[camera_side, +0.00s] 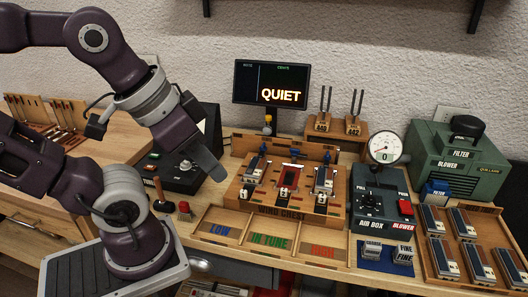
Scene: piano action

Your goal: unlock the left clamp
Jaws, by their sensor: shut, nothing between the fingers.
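The wooden wind chest (240,194) stands on the bench in the middle, with three reed-like units on top. A small blue piece, which looks like the left clamp (263,149), stands upright behind the left unit (256,167). Whether the left clamp is locked is too small to tell. My gripper (218,174) is shut and empty. It hangs to the left of the wind chest in the picture, apart from the left clamp, and hides part of the black box behind it.
A black box with a knob (182,167) is behind my gripper. The air box (378,205) and a gauge (387,145) stand right of the chest. Sorting trays marked LOW, IN TUNE and HIGH (268,240) lie in front. A screen (271,84) reads QUIET.

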